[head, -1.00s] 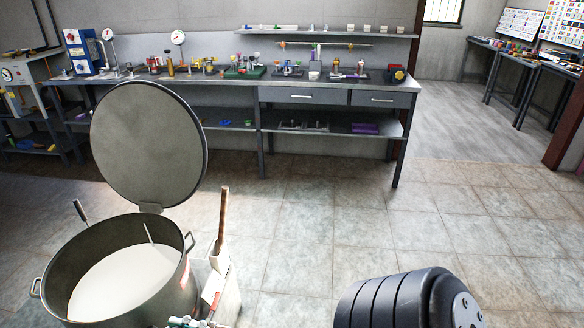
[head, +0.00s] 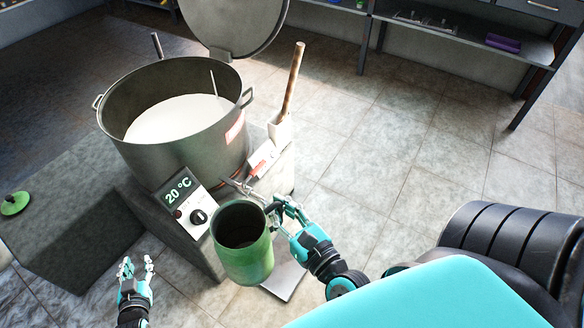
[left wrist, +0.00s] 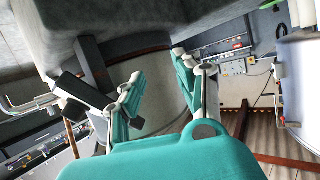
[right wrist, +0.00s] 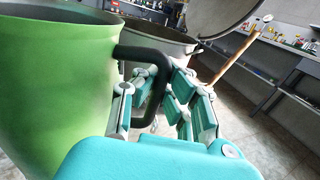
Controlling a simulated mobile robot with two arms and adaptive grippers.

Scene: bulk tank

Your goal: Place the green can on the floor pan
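The green can (head: 243,258), open-topped and dark inside, is in front of the tank's stand in the head view. Its black handle (right wrist: 158,72) lies between the fingers of my right gripper (right wrist: 158,108), which is shut on it; the finger contact is partly hidden. The can seems to hang above the floor. The floor pan (head: 287,277), a flat grey metal plate, shows partly behind and right of the can; the rest is hidden. My left gripper (head: 137,268) is open and empty, left of the can. Its spread fingers show in the left wrist view (left wrist: 160,90).
The bulk tank (head: 185,150), holding white liquid, stands behind the can with its lid raised. A tap (head: 238,187) and a temperature display (head: 180,190) are close to the can. A green lid (head: 15,203) lies on a grey block at left.

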